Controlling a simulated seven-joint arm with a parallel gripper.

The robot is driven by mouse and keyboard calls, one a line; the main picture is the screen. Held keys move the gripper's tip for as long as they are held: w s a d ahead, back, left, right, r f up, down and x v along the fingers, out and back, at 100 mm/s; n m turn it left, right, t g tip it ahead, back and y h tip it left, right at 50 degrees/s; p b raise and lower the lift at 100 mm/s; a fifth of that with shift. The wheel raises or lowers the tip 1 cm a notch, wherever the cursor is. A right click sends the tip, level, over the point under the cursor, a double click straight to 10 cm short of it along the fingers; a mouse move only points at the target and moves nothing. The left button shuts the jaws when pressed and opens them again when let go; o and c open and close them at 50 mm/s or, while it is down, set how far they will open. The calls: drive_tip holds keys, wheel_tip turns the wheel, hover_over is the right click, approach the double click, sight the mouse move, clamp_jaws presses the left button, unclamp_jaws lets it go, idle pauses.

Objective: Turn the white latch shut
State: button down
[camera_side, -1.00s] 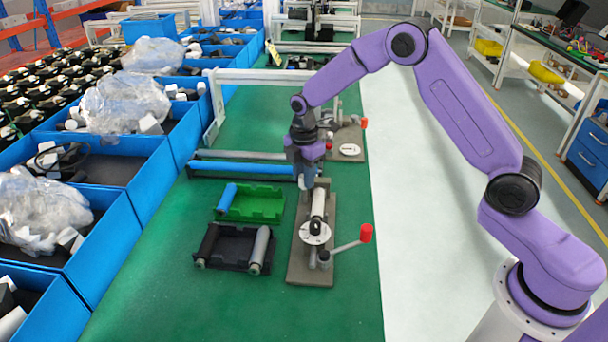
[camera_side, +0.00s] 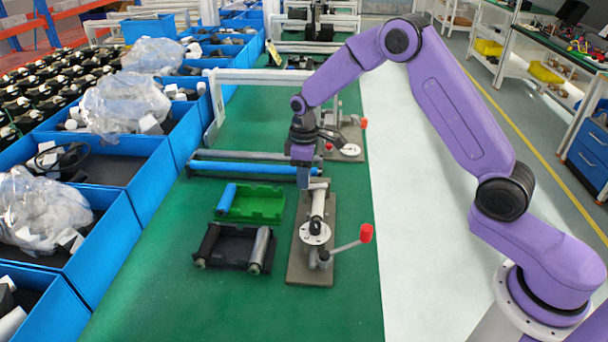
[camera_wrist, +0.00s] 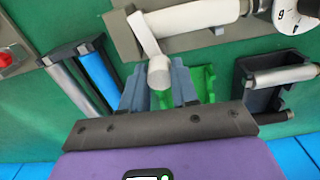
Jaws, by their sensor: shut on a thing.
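The white latch (camera_wrist: 144,34) is a short flat arm at the end of the white roller (camera_wrist: 195,17) on a grey-brown fixture plate (camera_wrist: 123,38). It slants away from the roller and ends in a round white knob (camera_wrist: 159,72). My gripper (camera_wrist: 159,82) has its two blue-grey fingers on either side of this knob, shut on it. In the side view my gripper (camera_side: 305,184) points down at the far left of the fixture plate (camera_side: 312,270). There the latch (camera_side: 319,185) shows only as a small pale bar, partly hard to make out.
A white dial (camera_side: 315,233) and a crank with a red knob (camera_side: 366,233) are at the plate's near end. A green tray (camera_side: 252,204) and a black tray (camera_side: 236,247) with rollers lie left. Long blue and grey rods (camera_side: 245,168) lie behind. The front mat is clear.

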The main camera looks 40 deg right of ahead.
drive_tip(key=shift+m, duration=1.2)
drive_tip(key=c, duration=0.9)
unclamp_jaws()
drive_tip(key=shift+o, duration=0.2)
wheel_tip(320, 180, up, 17)
drive_tip(key=shift+r, duration=0.2)
